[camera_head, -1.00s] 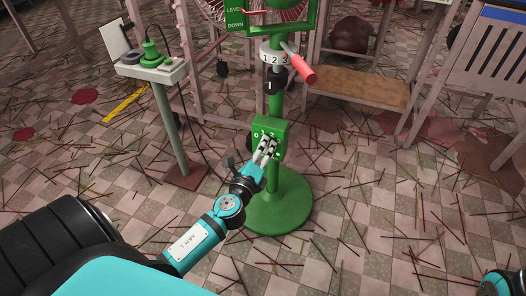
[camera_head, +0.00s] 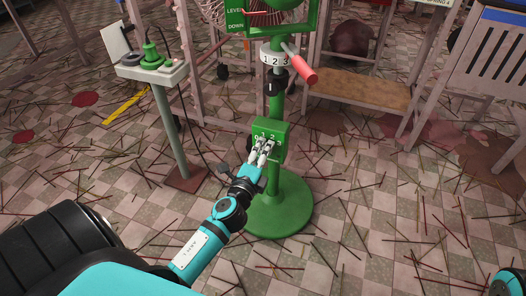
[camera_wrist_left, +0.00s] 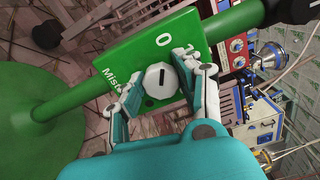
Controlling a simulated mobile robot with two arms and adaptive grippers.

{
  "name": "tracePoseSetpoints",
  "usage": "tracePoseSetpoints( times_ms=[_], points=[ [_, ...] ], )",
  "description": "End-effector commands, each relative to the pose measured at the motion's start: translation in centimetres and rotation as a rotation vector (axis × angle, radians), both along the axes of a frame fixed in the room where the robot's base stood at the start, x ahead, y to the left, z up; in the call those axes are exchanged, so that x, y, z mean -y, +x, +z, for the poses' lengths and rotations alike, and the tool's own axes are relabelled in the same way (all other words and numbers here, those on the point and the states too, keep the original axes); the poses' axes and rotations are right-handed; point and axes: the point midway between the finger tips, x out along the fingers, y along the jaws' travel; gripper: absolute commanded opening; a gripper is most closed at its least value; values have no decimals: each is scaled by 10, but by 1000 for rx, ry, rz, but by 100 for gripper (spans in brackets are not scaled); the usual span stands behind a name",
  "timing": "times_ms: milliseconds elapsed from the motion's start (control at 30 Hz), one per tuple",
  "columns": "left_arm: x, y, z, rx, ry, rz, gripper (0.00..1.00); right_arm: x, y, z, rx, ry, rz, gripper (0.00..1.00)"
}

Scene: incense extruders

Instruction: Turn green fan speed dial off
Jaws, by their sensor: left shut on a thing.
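The green fan control box (camera_head: 279,150) is mounted low on the green stand. Its face carries printed numbers, and in the left wrist view the box (camera_wrist_left: 112,62) shows a 0, part of a 1 and "Miste". A white faceted dial (camera_wrist_left: 152,87) with a dark mark sits on the face; the mark roughly lines up with the 0. My left gripper (camera_head: 263,150) is shut on this dial, one finger on each side, as the left wrist view also shows (camera_wrist_left: 158,86). The fingers hide most of the dial in the head view. My right gripper is not in view.
The fan's round green base (camera_head: 287,215) stands on a tiled floor littered with thin sticks. Above the box are a numbered white ring (camera_head: 273,57) and a red handle (camera_head: 301,68). A small pedestal table (camera_head: 153,72) stands left, a wooden bench (camera_head: 358,88) behind right.

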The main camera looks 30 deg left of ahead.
Motion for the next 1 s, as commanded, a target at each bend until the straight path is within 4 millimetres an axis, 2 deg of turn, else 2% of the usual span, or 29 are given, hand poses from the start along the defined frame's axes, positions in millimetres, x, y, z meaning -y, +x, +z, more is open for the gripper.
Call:
tracePoseSetpoints(
  times_ms=[167, 200, 367, 700, 1000],
  points=[
    [0, 0, -1, -1, -4, 0, 2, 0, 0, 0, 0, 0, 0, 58],
    [0, 0, -1, -1, -3, 0, 35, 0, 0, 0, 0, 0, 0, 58],
    [0, 0, 0, 0, -2, 1, 56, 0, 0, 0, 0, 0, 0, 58],
    [1, -4, -1, 0, -2, 0, 58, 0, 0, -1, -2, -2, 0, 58],
    [12, -51, -1, -2, -6, 4, 58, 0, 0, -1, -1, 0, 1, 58]
  ],
)
